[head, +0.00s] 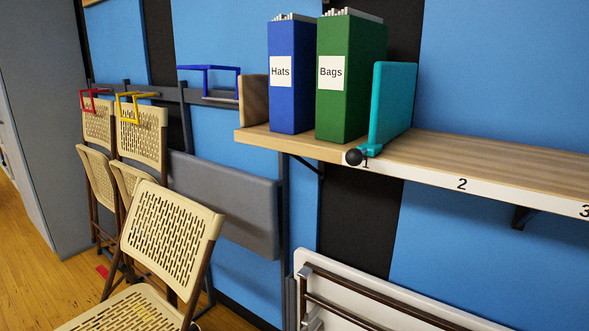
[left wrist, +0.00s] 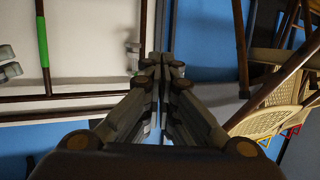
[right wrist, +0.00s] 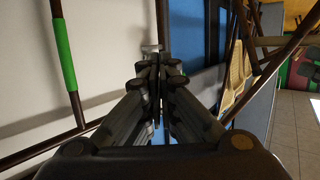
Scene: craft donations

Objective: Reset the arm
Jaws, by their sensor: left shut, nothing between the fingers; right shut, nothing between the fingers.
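Neither gripper shows in the head view. My left gripper (left wrist: 158,68) is in the left wrist view with its fingers together and nothing between them. Behind it are a white folded table, a blue wall and tan folding chairs. My right gripper (right wrist: 152,75) is in the right wrist view, also with its fingers together and empty. Behind it are the same kind of white panel and dark tubes, one with a green band. Neither gripper is seen touching anything.
A wooden shelf (head: 480,154) holds a blue Hats box (head: 292,100), a green Bags box (head: 343,105) and a teal bookend (head: 393,105). Tan folding chairs (head: 172,240) stand left. A folded white table (head: 380,300) leans below the shelf. Floor (head: 30,240) shows lower left.

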